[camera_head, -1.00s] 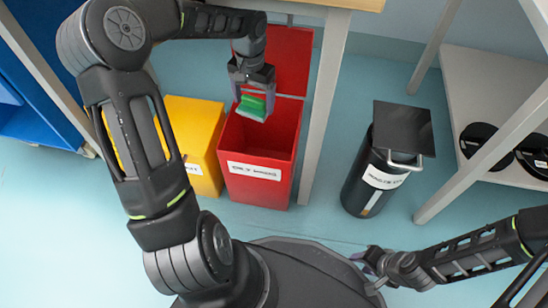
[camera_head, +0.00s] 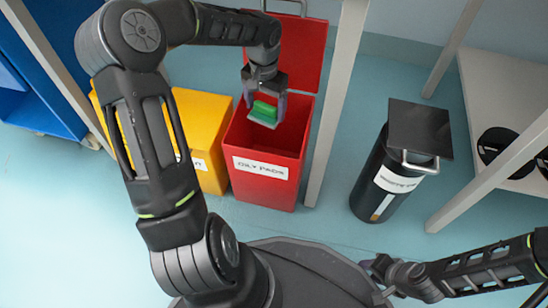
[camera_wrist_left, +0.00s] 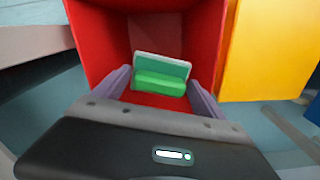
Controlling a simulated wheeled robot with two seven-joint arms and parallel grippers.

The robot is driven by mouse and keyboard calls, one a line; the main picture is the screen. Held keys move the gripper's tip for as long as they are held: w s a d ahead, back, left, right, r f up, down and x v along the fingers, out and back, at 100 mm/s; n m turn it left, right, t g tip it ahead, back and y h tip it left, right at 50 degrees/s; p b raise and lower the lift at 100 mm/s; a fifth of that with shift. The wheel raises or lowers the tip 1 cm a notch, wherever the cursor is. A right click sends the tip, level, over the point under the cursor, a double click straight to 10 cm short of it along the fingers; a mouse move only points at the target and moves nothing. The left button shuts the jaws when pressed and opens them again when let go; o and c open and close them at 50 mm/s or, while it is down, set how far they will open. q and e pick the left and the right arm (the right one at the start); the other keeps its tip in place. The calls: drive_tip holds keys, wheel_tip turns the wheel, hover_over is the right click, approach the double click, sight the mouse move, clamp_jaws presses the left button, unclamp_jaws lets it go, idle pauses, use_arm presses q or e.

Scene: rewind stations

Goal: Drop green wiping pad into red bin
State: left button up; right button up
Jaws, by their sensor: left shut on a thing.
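The green wiping pad (camera_head: 263,112) has a green grip block on a paler flat base. My left gripper (camera_head: 265,100) is shut on it and holds it over the mouth of the red bin (camera_head: 264,178). The red bin's lid is raised behind it, and its front label reads "OILY PADS". In the left wrist view the pad (camera_wrist_left: 161,82) sits between the two fingers (camera_wrist_left: 160,85), with the bin's red walls (camera_wrist_left: 205,45) around it. My right gripper (camera_head: 378,270) is low at the right, away from the bins; its jaws are too small to read.
A yellow bin (camera_head: 205,130) stands left of the red bin. A grey table leg (camera_head: 337,100) rises close to its right. A black canister (camera_head: 385,185) with a square lid stands further right, beside a shelf (camera_head: 500,75) holding black discs. Floor in front is clear.

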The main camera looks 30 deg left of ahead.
use_arm(q)
drive_tip(key=shift+f, duration=0.1)
drive_tip(key=o, duration=1.3)
drive_tip(key=shift+s, duration=0.1)
drive_tip(key=shift+c, duration=0.2)
